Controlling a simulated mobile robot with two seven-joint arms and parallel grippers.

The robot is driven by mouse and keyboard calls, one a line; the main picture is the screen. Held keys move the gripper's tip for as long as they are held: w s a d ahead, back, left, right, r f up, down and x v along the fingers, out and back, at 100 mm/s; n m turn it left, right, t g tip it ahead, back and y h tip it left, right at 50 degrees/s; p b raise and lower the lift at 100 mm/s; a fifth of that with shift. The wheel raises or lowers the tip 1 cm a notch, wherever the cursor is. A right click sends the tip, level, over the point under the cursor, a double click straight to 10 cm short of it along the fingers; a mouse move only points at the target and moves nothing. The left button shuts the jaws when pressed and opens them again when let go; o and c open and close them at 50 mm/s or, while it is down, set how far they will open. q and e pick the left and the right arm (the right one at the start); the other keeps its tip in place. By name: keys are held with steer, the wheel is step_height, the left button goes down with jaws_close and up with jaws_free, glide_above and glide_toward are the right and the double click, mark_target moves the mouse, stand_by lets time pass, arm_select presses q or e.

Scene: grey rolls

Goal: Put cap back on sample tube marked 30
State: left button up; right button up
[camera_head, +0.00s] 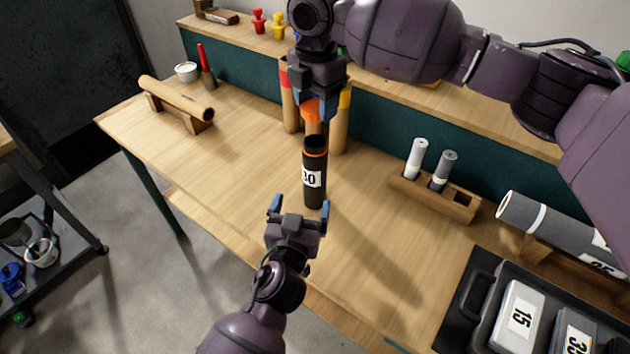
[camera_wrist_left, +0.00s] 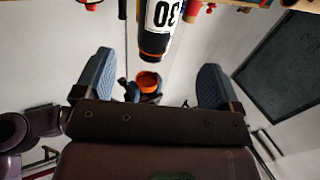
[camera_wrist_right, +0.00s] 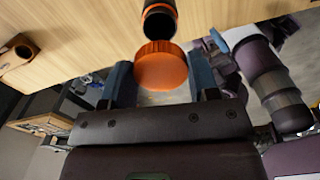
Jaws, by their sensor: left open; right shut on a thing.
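The dark sample tube (camera_head: 314,175) marked 30 stands upright on the table, its open mouth up with an orange band below the rim. It also shows in the left wrist view (camera_wrist_left: 160,25), and its open mouth in the right wrist view (camera_wrist_right: 159,20). My right gripper (camera_head: 312,100) is shut on the orange cap (camera_wrist_right: 161,70), held above the tube's mouth and apart from it. The cap also shows in the left wrist view (camera_wrist_left: 149,82). My left gripper (camera_head: 299,208) is open and empty, just in front of the tube's lower part and not around it.
Tall tan tubes (camera_head: 340,125) stand behind, against the teal back panel. A wooden rack (camera_head: 440,200) with two small tubes is at right. A grey roll (camera_head: 550,222) and a black tray (camera_head: 462,310) with labelled boxes lie farther right. A tan roll (camera_head: 178,100) rests at left; the table between is clear.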

mark_target(312, 174)
arm_select(q)
steer(key=shift+d+r, duration=0.1)
steer(key=shift+d, duration=0.1)
steer(key=shift+w, duration=0.1)
steer(key=shift+w+d, duration=0.4)
steer(key=shift+w, duration=1.55)
steer(key=shift+w+d, duration=0.35)
steer(key=shift+w, duration=1.6)
steer(key=shift+w+d, duration=0.4)
steer(key=shift+w, duration=1.55)
steer(key=c, duration=1.4)
arm_select(e)
steer(key=shift+f, duration=2.55)
